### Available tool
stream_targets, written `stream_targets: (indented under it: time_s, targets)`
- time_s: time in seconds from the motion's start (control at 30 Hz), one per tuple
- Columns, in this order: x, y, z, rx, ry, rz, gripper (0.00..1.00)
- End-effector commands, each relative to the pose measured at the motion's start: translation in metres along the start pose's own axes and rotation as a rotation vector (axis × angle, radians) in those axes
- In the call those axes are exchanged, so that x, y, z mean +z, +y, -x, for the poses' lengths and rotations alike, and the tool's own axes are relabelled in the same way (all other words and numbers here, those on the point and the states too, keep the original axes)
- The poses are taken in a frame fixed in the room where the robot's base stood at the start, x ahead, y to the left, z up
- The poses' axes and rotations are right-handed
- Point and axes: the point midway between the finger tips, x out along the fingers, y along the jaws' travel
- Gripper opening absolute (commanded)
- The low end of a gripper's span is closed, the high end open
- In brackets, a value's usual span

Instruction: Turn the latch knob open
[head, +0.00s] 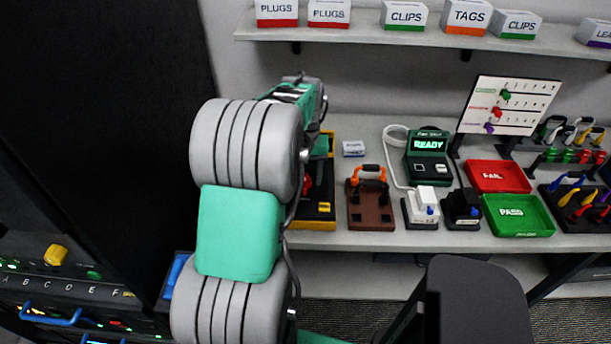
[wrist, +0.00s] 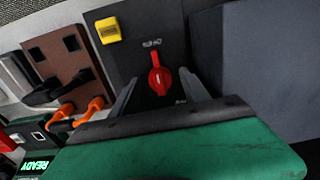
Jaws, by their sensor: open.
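The red latch knob (wrist: 159,76) sits on a dark panel (wrist: 150,25) in the wrist view, its handle in line with the space between my fingers. White lettering is printed above the knob and more, partly covered, below right of it. My gripper (wrist: 158,80) is open, with one finger on each side of the knob and a visible gap to each. I cannot tell how deep the fingertips reach. In the head view my arm hides most of the gripper and part of the yellow-edged panel (head: 318,224).
A yellow block (wrist: 108,30) is on the panel left of the knob. A brown board (head: 371,216) with an orange-handled part (head: 369,173) stands beside the panel. Further right are a READY box (head: 428,160), a red tray (head: 498,177) and a green tray (head: 518,216). A shelf (head: 350,37) hangs above.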

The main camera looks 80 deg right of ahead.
Motion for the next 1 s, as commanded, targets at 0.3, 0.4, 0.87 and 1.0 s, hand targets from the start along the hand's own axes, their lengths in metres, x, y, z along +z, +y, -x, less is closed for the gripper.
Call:
stream_targets:
  time_s: [0.3, 0.4, 0.87, 1.0]
  targets:
    - [-0.001, 0.0, 0.037, 0.001, 0.006, 0.0, 0.54]
    - [-0.001, 0.0, 0.057, 0.001, 0.004, 0.0, 0.54]
    - [0.0, 0.0, 0.078, 0.0, 0.0, 0.0, 0.54]
    - [0.0, 0.0, 0.078, 0.0, 0.0, 0.0, 0.54]
